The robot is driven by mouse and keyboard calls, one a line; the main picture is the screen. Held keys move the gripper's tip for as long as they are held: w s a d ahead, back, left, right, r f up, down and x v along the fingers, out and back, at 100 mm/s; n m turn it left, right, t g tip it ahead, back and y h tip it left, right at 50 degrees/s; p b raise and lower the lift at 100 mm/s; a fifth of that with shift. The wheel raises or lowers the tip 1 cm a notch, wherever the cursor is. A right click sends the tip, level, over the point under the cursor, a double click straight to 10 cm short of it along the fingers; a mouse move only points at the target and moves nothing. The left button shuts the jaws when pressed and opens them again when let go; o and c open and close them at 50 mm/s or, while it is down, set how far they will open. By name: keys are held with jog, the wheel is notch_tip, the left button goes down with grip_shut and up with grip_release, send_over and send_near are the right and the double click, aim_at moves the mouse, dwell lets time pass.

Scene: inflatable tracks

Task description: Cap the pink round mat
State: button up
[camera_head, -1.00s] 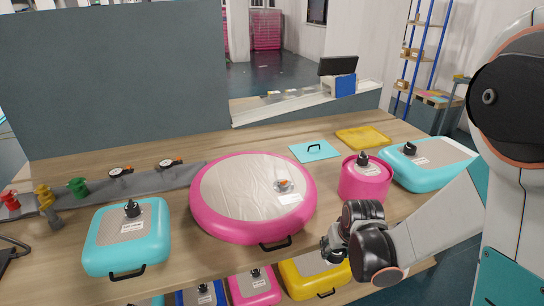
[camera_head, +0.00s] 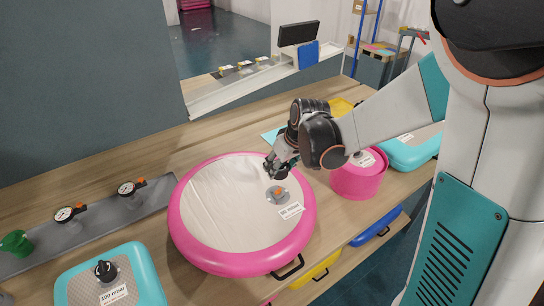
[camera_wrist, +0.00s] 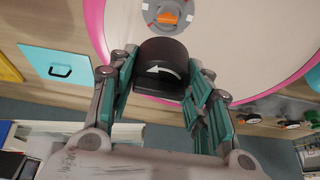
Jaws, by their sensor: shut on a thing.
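The pink round mat (camera_head: 242,246) lies on the table with a pale grey top. Its open valve (camera_head: 278,194) has a grey ring and an orange centre, beside a white label (camera_head: 291,210). The valve also shows at the top of the wrist view (camera_wrist: 168,16). My gripper (camera_head: 272,170) is above the mat's far right part, close to the valve. In the wrist view it is shut on a black cap (camera_wrist: 163,66) with a white curved arrow. The cap is beside the valve in that view, apart from it.
A pink cylinder (camera_head: 357,183) and a turquoise mat (camera_head: 414,149) stand to the right. A capped turquoise mat (camera_head: 142,278) is front left. Gauges (camera_head: 68,214) and a green fitting (camera_head: 15,243) are on a grey strip at left. Yellow and blue mats (camera_head: 378,226) are below the table.

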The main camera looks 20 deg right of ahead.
dwell(0.4)
jog(key=shift+s+f+b, duration=0.1)
jog(key=shift+f+b, duration=0.15)
jog(key=shift+b, duration=0.05)
jog(key=b, duration=0.4)
send_over(279, 190)
jog(key=shift+f, duration=2.65)
jog(key=shift+a+f+b, duration=0.1)
jog(key=shift+f+b, duration=1.95)
jog(key=n, duration=0.2)
jog(key=n+g+y, duration=0.1)
jog(key=n, duration=0.2)
jog(key=shift+y+b, duration=0.3)
